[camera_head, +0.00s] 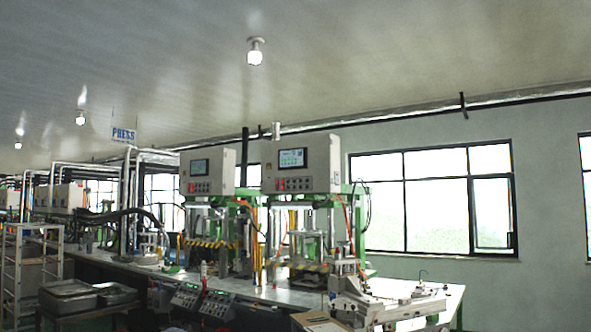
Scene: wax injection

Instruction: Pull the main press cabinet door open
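Two wax presses stand side by side on a long bench in the middle of the view. The nearer press has a light grey control cabinet (321,160) with a lit screen and a row of buttons; its door looks shut. The second press, to its left, has a similar cabinet (228,168), also seemingly shut. I cannot tell which one is the main press cabinet, and no handle is clear at this distance. Neither of my grippers is in view.
The long bench (262,292) carries the presses and a white machine (400,309) at its right end. Small control boxes (217,305) sit along its front edge. A metal rack (14,270) and a table with metal trays (68,288) stand at left. Windows line the wall.

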